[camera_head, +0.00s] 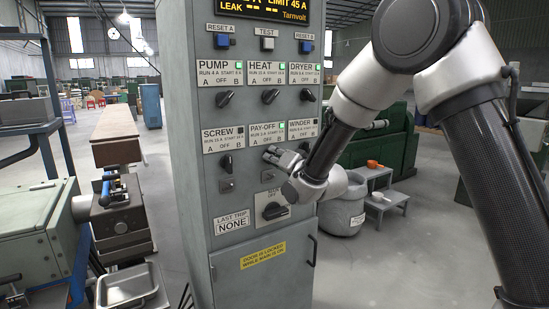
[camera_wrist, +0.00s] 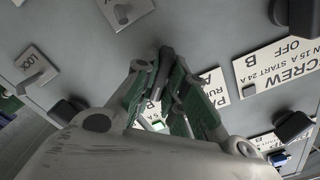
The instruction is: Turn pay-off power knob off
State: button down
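The PAY-OFF label (camera_head: 267,134) is on the front of a grey control cabinet, in the middle of the lower row, with its green lamp (camera_head: 281,126) lit. My gripper (camera_head: 268,154) is at the panel just below this label and hides the knob there in the head view. In the wrist view, the dark pay-off knob (camera_wrist: 166,58) stands between the two fingertips of my gripper (camera_wrist: 164,72). The fingers close in on both its sides and look shut on it. The knob's pointing direction is hard to read.
The SCREW knob (camera_head: 226,163) is to the left, and the WINDER label (camera_head: 302,130) is to the right, partly behind my arm. A larger black switch (camera_head: 275,211) is below. The PUMP knob (camera_head: 224,98), HEAT knob (camera_head: 270,96) and DRYER knob (camera_head: 308,95) are above.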

jog(key=shift+n, duration=0.3)
jog(key=n, duration=0.4)
jog(key=shift+a+n, duration=0.1)
jog(key=shift+n, duration=1.9)
jog(key=c, duration=1.5)
grip_release()
jog(key=shift+o, duration=0.2)
jog(key=shift+s, duration=0.1)
jog(key=v, duration=1.2)
